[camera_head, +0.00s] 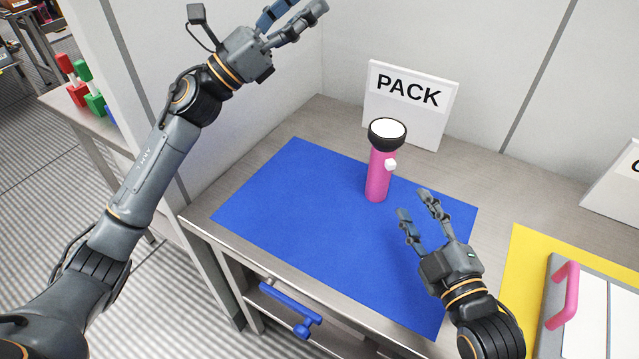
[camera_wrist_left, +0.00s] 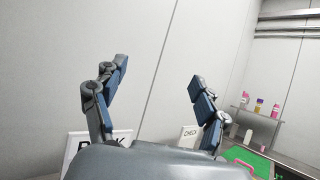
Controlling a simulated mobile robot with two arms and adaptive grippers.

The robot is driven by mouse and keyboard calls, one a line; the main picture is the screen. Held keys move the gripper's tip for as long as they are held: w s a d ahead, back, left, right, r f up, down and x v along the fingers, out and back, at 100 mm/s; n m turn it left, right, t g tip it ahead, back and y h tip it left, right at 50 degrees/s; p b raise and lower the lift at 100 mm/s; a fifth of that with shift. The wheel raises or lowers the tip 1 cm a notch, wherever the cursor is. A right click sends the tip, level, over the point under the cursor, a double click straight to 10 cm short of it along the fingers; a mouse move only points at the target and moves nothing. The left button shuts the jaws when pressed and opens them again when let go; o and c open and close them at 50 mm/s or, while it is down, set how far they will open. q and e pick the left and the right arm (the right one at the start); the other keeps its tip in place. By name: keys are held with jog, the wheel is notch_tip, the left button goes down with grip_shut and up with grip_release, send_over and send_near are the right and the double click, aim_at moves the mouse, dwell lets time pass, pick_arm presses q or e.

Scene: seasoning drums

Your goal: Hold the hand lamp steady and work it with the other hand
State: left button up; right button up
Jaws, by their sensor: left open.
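The hand lamp (camera_head: 378,175) is pink with a dark head, a white lens facing up and a white button on its right side. It stands upright on the blue mat (camera_head: 290,230). My right gripper (camera_head: 414,204) is open and empty, in front and to the right of the lamp, apart from it. My left gripper (camera_head: 296,12) is raised high at the top, away from the lamp, open and empty.
A PACK sign (camera_head: 405,120) stands close behind the lamp. A yellow mat (camera_head: 520,262) with a grey case with a pink handle (camera_head: 565,295) lies at right. A wall panel (camera_head: 130,60) borders the table's left side. The blue mat is otherwise clear.

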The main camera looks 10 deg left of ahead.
pick_arm(q)
notch_tip(320, 180, down, 16)
jog(key=s+d+g+y, duration=0.1)
jog(key=d+g+y, duration=0.1)
jog(key=d+y, duration=0.1)
jog(key=m+g+y, duration=0.1)
jog(key=g+y, duration=0.1)
send_near(370, 170)
jog(key=x, duration=1.2)
jog(key=shift+d+r, duration=0.1)
jog(key=shift+d, duration=0.2)
